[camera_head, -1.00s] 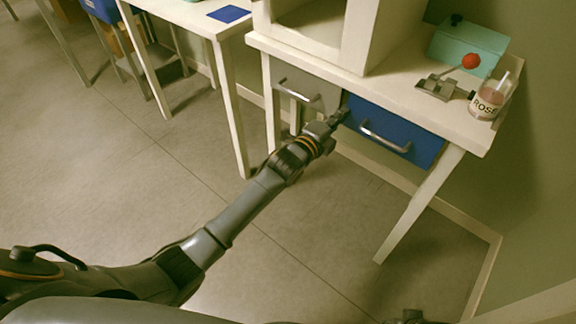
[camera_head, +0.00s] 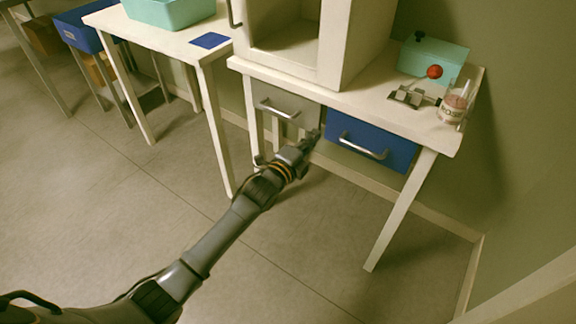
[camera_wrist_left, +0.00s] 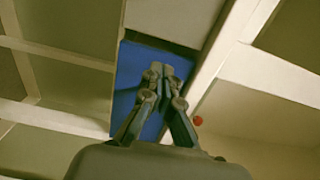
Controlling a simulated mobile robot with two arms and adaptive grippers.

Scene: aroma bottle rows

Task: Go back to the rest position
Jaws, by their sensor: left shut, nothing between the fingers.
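My left gripper (camera_head: 311,139) reaches out from the lower left and is shut with nothing in it. In the head view its tip is in front of the gap between the grey drawer (camera_head: 290,106) and the blue drawer (camera_head: 370,141) under the white table. In the left wrist view the shut fingers (camera_wrist_left: 160,75) show against the blue drawer front (camera_wrist_left: 140,60). I cannot tell how far the fingertips are from it. Both drawers look closed. My right gripper is not in view.
The white table (camera_head: 405,115) bears a white cabinet (camera_head: 335,50), a teal box (camera_head: 432,58), a lever switch with a red knob (camera_head: 435,72) and a glass jar (camera_head: 453,106). A second table (camera_head: 185,40) with a teal bin (camera_head: 170,10) stands left. The floor (camera_head: 130,210) is clear.

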